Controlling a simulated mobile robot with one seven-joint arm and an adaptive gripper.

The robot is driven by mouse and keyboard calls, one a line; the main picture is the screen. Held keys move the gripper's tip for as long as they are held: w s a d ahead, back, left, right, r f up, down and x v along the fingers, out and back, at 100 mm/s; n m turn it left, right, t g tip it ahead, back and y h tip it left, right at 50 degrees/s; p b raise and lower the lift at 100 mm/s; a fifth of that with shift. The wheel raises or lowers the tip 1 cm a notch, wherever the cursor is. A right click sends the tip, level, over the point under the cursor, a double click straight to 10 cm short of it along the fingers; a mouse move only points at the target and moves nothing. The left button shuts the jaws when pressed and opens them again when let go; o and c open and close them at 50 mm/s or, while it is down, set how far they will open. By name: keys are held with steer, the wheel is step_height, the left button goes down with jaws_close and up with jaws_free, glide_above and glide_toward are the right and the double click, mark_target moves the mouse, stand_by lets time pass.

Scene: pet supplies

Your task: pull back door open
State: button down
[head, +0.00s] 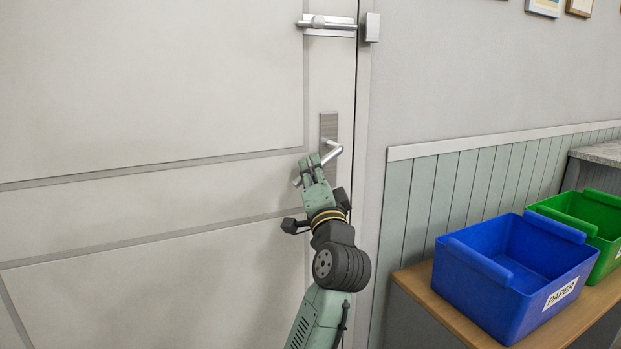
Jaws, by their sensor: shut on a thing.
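The back door (150,95) is a light grey panelled door that fills the left of the head view. It looks closed against its frame on the right. Its metal lever handle (331,152) sits on a grey backplate near the right edge and slants down to the left. My gripper (310,168) is shut on the handle's lever, with its fingers around the bar. The fingers hide part of the lever. Higher up, a silver slide bolt (328,24) crosses toward a catch on the door frame (372,27).
To the right, a blue bin (510,265) labelled PAPER and a green bin (590,222) stand on a wooden-topped bench (440,305). The bench is close to the right of my arm. Green panelling (440,200) lines the wall.

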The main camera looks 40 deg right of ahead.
steer(key=shift+d+f+n+t+y+b, duration=0.3)
steer(key=shift+f+n+b, duration=0.2)
steer(key=shift+n, duration=0.3)
steer(key=shift+s, duration=0.15)
